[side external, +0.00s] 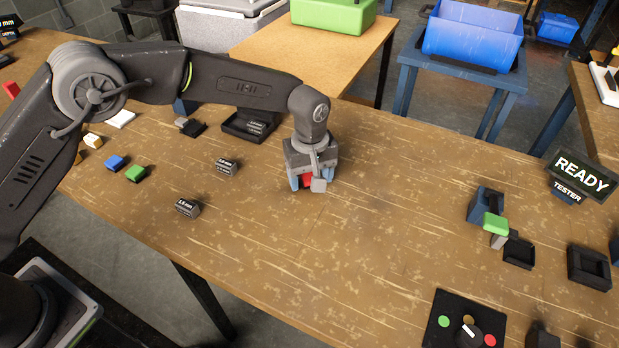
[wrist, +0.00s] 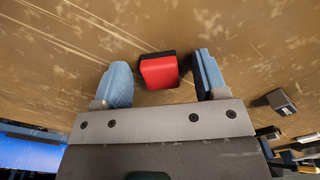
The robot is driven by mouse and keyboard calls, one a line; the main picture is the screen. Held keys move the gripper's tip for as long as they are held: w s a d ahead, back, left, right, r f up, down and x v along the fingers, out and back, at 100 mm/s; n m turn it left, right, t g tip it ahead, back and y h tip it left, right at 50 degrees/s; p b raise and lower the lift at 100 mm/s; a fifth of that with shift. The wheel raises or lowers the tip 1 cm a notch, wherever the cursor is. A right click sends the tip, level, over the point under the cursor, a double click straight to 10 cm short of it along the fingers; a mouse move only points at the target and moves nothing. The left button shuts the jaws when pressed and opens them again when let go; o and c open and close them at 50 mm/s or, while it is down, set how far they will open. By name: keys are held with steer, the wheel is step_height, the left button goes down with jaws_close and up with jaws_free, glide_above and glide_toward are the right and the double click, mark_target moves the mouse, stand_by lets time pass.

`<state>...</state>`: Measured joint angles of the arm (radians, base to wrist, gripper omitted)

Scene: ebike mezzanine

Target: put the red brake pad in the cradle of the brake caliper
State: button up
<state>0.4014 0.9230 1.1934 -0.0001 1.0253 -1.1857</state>
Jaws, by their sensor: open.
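The red brake pad (side external: 308,181) lies on the wooden table under my gripper (side external: 307,184). In the wrist view, the red brake pad (wrist: 159,72) has a dark backing and sits between the two blue fingers of my gripper (wrist: 163,78). The gripper is open, with a gap on each side of the pad, closer on the right. In the side view, the fingers partly hide the pad. A blue block with a green piece (side external: 496,224) stands at the right; it may be the brake caliper, but I cannot make out its cradle.
Dark trays (side external: 518,252) (side external: 588,268) and a dial panel (side external: 466,322) are at the right, near a READY tester sign (side external: 582,174). Small labelled blocks (side external: 227,167) (side external: 187,207), blue (side external: 116,162) and green (side external: 136,173) pieces are left. The table's middle is clear.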

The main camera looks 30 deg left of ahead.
steer(key=c, duration=1.1)
